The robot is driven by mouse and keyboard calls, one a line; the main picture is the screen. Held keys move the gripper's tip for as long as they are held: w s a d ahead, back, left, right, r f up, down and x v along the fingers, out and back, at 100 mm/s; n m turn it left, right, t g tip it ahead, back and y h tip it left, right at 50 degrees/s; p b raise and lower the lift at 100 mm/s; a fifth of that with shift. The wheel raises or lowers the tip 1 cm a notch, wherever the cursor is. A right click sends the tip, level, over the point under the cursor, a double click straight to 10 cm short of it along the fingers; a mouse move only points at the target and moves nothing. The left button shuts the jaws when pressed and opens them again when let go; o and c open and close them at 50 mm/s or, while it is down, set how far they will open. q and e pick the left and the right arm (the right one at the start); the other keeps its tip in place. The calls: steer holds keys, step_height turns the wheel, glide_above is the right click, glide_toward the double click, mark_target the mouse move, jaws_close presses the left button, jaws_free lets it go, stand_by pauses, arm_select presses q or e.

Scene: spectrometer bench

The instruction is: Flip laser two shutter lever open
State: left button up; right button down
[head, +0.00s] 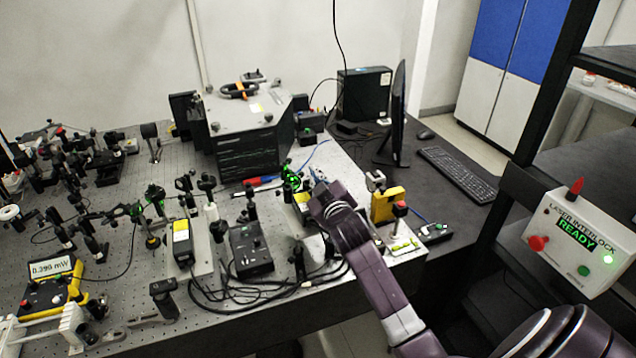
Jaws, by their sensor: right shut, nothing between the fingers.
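My right arm reaches in from the lower right, and its gripper (315,181) is over the optical table beside a small unit with a yellow label (302,199). The right gripper is shut and looks empty. Its wrist hides part of this unit, and I cannot make out a shutter lever there or tell whether the fingers touch anything. A second black laser-like box with a yellow label (181,240) stands further left on a pale base. I cannot tell which box is laser two. My left gripper is not in view.
Green light shows on optics (291,178) close to my right gripper. A large metal chamber (246,137) stands behind. A black control box (250,251) and loose cables lie in front. A yellow mount (386,205) stands to the right. The interlock box (576,243) reads READY.

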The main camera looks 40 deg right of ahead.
steer(key=r, duration=0.1)
steer(key=r+p, duration=0.1)
steer(key=shift+w+a+r, duration=0.2)
steer(key=shift+w+r, duration=0.15)
steer(key=shift+r, duration=0.05)
steer(key=s+a+b, duration=0.1)
steer(key=s+a+f+b, duration=0.1)
steer(key=s, duration=0.1)
steer(key=shift+a, duration=0.15)
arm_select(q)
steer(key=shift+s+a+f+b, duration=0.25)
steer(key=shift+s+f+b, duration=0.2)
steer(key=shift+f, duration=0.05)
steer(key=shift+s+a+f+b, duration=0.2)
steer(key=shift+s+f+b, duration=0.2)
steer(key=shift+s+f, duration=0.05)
arm_select(e)
steer(key=d+v, duration=0.1)
steer(key=v, duration=0.5)
steer(key=shift+s+a+r, duration=0.2)
steer(key=shift+s, duration=0.25)
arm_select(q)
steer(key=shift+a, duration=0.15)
arm_select(e)
steer(key=shift+a, duration=0.1)
